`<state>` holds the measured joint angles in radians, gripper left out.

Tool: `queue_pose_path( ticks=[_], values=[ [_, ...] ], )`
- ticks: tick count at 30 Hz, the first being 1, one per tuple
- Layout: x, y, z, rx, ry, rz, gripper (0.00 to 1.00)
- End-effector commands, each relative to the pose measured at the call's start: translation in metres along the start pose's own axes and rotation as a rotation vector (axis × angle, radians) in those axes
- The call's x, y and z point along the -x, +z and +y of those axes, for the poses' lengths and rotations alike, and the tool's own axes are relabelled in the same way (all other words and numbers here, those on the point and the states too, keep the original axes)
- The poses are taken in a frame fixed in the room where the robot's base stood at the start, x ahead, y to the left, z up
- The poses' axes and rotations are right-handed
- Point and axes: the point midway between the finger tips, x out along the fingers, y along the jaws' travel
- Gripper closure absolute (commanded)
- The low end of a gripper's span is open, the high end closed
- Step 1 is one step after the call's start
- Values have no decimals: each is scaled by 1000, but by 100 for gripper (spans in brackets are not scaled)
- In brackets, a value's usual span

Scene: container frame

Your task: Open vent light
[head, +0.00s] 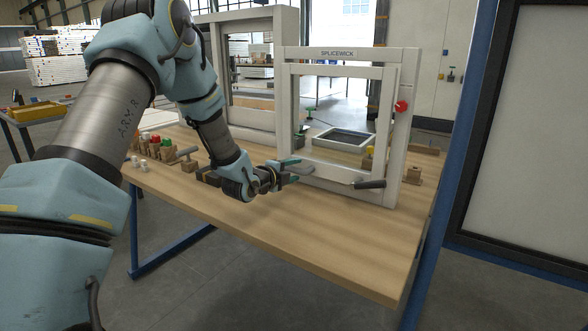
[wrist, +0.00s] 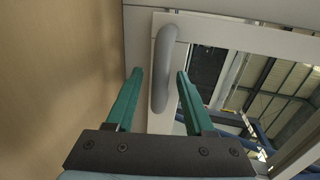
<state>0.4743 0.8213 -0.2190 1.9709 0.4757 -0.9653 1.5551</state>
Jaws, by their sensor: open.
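The vent light is the inner pale sash (head: 386,100) in a pale upright frame (head: 408,75) labelled SPLICEWICK on the bench. It looks in line with the frame, though a small gap is hard to judge. A grey handle (head: 303,170) sits at its lower left. A dark lever handle (head: 370,184) is at the lower right, and a red knob (head: 402,106) on the right upright. My gripper (head: 287,171) is open at the grey handle. In the wrist view, the grey handle (wrist: 161,70) lies between the teal fingers of my gripper (wrist: 160,75); contact is not visible.
A larger pale frame (head: 210,60) stands behind to the left. Small wooden blocks with coloured parts (head: 155,148) lie at the bench's left. A flat grey-framed panel (head: 345,138) lies behind the sash. The wooden bench top (head: 310,225) is clear in front.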

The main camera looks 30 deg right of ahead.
Motion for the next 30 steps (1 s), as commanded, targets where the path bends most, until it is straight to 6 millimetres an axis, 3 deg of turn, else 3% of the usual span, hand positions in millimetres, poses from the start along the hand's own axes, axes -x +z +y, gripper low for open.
queue_pose_path(
  ticks=[9,23,30],
  values=[
    [-2,0,0,0,0,0,48],
    [-2,0,0,0,-1,0,100],
    [-2,0,0,0,-1,0,100]
  ],
)
